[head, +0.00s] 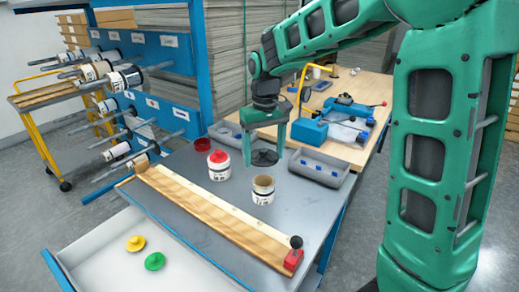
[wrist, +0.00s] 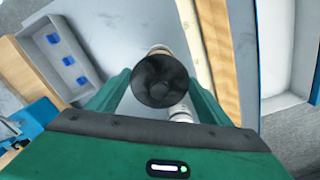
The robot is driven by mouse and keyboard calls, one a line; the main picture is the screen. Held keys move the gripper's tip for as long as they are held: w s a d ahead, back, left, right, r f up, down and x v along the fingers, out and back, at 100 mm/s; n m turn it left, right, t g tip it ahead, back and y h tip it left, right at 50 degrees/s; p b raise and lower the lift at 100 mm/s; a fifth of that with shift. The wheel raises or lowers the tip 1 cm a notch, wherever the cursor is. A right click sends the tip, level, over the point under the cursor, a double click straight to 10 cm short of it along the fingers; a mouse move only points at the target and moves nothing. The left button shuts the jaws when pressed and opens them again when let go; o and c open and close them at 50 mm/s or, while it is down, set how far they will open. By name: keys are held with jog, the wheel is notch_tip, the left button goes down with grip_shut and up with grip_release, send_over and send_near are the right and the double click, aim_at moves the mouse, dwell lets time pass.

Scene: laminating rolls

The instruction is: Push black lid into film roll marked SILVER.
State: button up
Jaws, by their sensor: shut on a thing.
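My gripper (head: 264,150) is shut on the black lid (head: 264,157), a dark round disc held above the grey table. In the wrist view the black lid (wrist: 160,80) sits between the two green fingers. An open film roll (head: 263,190), white with a brown core and dark print, stands upright in front of the lid, apart from it. Another white roll (head: 219,169) stands to the left with a red lid (head: 218,156) on top. The print is too small to read, so I cannot tell which roll is marked SILVER. In the wrist view the lid hides most of what lies below it.
A red round piece (head: 202,144) lies behind the red-lidded roll. A grey tray (head: 320,169) is right of the gripper. A wooden strip (head: 205,208) runs along the table's front. Yellow (head: 135,243) and green (head: 155,261) lids lie in the white drawer (head: 105,250).

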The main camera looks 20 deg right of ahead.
aim_at(264, 175)
notch_tip(264, 175, down, 8)
dwell(2.0)
jog(key=shift+f, duration=0.2)
jog(key=shift+f, duration=0.2)
jog(key=shift+c, duration=0.5)
jog(key=o, duration=1.1)
jog(key=shift+o, duration=0.5)
jog(key=shift+r, duration=0.1)
